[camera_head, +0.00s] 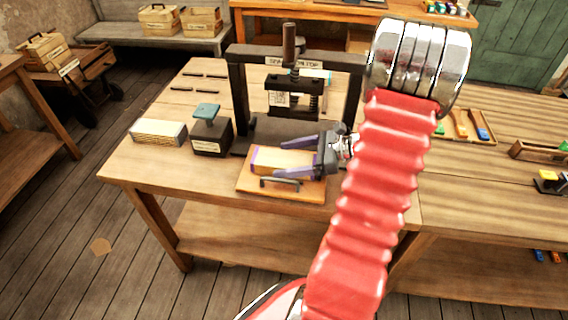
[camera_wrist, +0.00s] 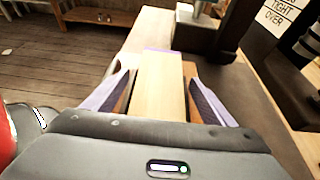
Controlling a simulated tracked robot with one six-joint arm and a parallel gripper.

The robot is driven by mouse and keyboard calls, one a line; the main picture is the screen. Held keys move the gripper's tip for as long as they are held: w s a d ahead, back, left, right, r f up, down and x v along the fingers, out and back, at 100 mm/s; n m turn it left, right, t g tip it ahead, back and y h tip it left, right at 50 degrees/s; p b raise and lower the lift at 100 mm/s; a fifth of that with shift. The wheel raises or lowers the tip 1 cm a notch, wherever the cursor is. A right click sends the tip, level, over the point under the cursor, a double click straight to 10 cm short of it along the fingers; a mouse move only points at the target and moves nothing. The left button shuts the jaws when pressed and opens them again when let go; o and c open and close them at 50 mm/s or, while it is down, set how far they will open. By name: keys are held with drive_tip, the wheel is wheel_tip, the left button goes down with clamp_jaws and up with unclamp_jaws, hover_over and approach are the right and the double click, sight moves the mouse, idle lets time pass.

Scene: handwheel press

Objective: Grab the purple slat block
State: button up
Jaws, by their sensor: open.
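The purple slat block (camera_head: 270,161), pale wood with a purple end, lies on a wooden board (camera_head: 312,192) at the front of the table. My gripper (camera_head: 278,158) comes in from the right, its jaws open with one finger along each long side of the block. In the wrist view, the block (camera_wrist: 158,88) runs lengthwise between the two purple-faced fingers of my gripper (camera_wrist: 160,72), and its purple far end shows beyond the fingertips. A narrow gap shows beside the block. The block's near end is hidden behind my gripper body.
The dark handwheel press (camera_head: 291,97) stands just behind the board. A block with a teal top (camera_head: 206,112) and a stack of pale slats (camera_head: 158,132) are to the left. A dark handle (camera_head: 280,182) is at the board's front. The table's front left is clear.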

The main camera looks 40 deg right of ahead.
drive_tip(key=shift+w+a+f, duration=0.25)
drive_tip(key=shift+w+a, duration=0.1)
drive_tip(key=shift+w, duration=0.1)
drive_tip(key=shift+c, duration=0.7)
drive_tip(key=c, duration=1.2)
